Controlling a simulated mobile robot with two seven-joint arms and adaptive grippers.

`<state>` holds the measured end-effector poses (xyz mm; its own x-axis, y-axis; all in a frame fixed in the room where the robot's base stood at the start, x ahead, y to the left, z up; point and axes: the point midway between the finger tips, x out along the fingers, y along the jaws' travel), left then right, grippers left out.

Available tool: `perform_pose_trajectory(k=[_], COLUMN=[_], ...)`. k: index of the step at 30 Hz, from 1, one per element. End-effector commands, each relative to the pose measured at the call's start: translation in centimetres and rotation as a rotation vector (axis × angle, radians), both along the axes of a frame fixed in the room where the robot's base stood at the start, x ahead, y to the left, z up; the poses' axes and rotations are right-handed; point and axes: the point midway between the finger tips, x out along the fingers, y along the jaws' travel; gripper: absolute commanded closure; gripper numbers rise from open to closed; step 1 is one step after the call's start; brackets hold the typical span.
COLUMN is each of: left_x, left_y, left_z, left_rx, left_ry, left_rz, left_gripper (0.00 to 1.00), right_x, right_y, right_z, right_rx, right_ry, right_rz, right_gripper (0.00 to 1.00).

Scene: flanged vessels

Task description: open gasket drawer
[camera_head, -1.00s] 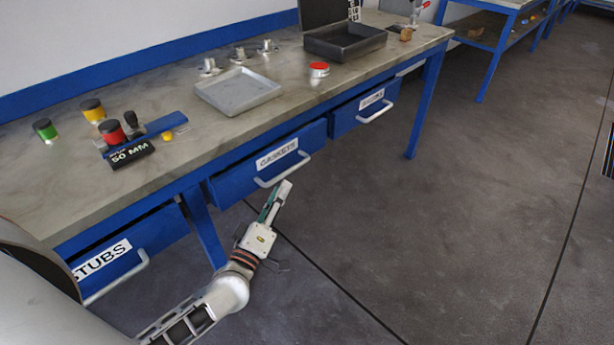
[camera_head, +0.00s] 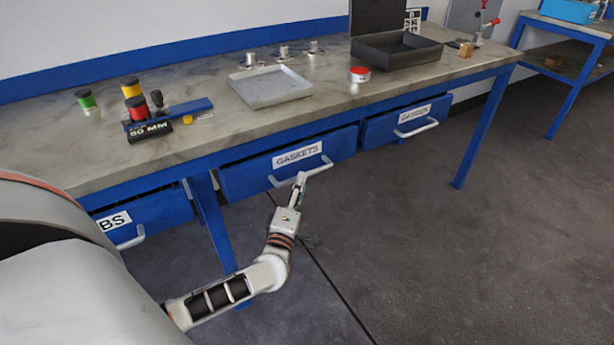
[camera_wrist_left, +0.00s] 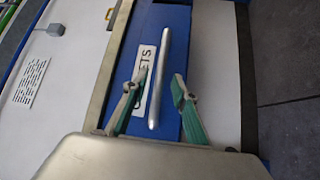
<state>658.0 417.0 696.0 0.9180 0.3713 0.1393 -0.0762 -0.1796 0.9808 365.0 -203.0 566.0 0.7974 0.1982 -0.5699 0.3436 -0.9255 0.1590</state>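The gasket drawer (camera_head: 240,180) is the blue middle drawer under the bench, with a white GASKETS label (camera_head: 297,155) and a pale bar handle (camera_head: 282,182). A dark gap shows above its front. Whether a finger touches the bar I cannot tell. My right gripper is not in view.
Labelled drawers stand to the left (camera_head: 165,214) and right (camera_head: 380,130). A blue bench leg (camera_head: 210,215) stands left of the gasket drawer. On the bench are a grey tray (camera_head: 270,88), a black box (camera_head: 397,50) and coloured cylinders. The floor in front is clear.

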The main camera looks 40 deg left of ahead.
Motion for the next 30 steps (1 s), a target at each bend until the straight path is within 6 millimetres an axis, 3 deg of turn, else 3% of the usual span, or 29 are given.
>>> perform_pose_trajectory(k=[9,20,23,30], left_x=[3.6,4.1,4.1,4.1], left_y=[1.4,1.6,1.6,1.5], left_z=[0.3,0.6,0.5,0.5], left_rx=[0.001,0.001,0.001,0.001], left_ry=[0.003,0.001,0.001,0.001], left_rz=[0.000,-0.001,-0.001,-0.001], left_gripper=[0.72,0.72,0.98,1.00], right_x=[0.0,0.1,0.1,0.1], right_y=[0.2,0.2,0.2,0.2], right_z=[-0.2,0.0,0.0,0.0], right_rx=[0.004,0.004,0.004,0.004], right_ry=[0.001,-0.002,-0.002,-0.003], right_rz=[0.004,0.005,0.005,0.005], right_gripper=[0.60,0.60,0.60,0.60])
